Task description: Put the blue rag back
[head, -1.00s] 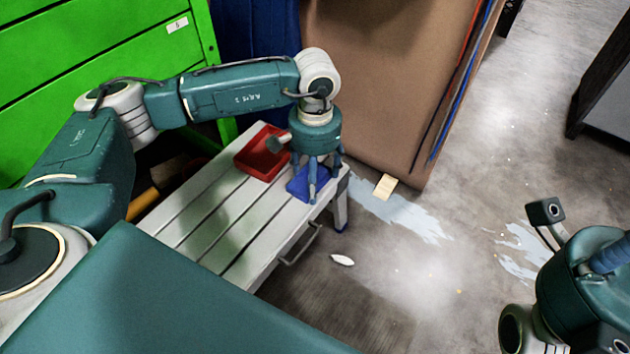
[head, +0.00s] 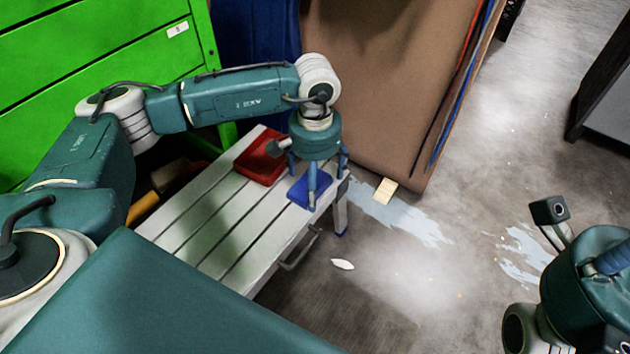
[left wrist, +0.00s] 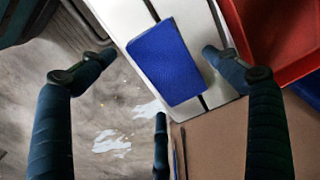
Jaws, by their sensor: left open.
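The blue rag (head: 300,192) lies flat, a folded rectangle, on the light slatted bench (head: 225,222) near its far right end. It also shows whole in the left wrist view (left wrist: 166,62). My left gripper (head: 316,184) points down over the rag, open, with its fingers spread around it. In the left wrist view the fingertips (left wrist: 158,57) stand on either side of the rag with gaps, so nothing is held. My right arm is at the lower right; only a blue finger-like part (head: 612,258) shows at the picture's edge, and its jaws are hidden.
A red tray (head: 258,165) sits on the bench just left of the rag; it also shows in the left wrist view (left wrist: 280,45). A green drawer cabinet (head: 95,75) and a brown board (head: 385,85) stand behind. The floor to the right is mostly clear.

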